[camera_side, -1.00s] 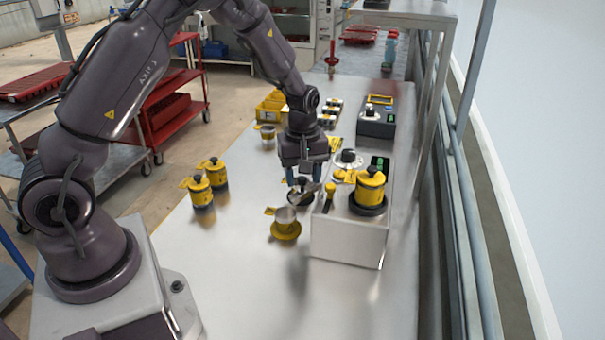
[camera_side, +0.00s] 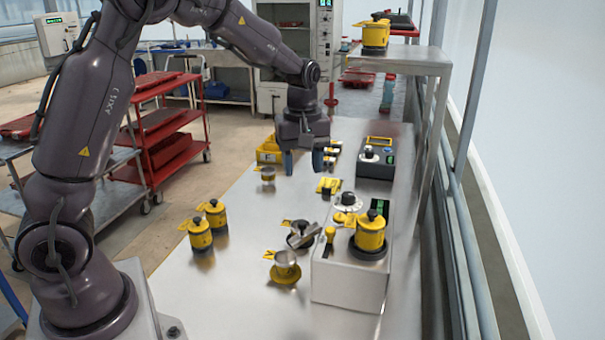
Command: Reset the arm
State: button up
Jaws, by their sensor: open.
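My gripper (camera_side: 303,165) is open and empty, with its fingers pointing down above the metal table (camera_side: 215,285). It hangs behind and above a dark round holder (camera_side: 299,240) with a metal scoop-like piece (camera_side: 306,234) lying tilted on it. A gap shows between the gripper and these things. My arm reaches in from the left, its forearm raised high.
A metal box (camera_side: 350,278) carries a yellow pot (camera_side: 370,233). Two yellow canisters (camera_side: 200,235) stand left. A raised shelf (camera_side: 400,60) is at right. The table's front is clear.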

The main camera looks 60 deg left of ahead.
dwell(0.3)
jog(key=s+d+r+m+t, duration=0.2)
jog(key=s+d+r+m, duration=0.1)
jog(key=s+m, duration=0.2)
jog(key=s+d+r+m+t, duration=0.1)
jog(key=s+d+r+m, duration=0.3)
jog(key=s, duration=0.4)
jog(key=s+d+r+m+t, duration=0.2)
jog(key=s+d+r+m, duration=0.1)
jog(key=s+m, duration=0.2)
jog(key=shift+s+d+r+m+t, duration=0.3)
jog(key=shift+s+m, duration=0.1)
jog(key=shift+s, duration=0.8)
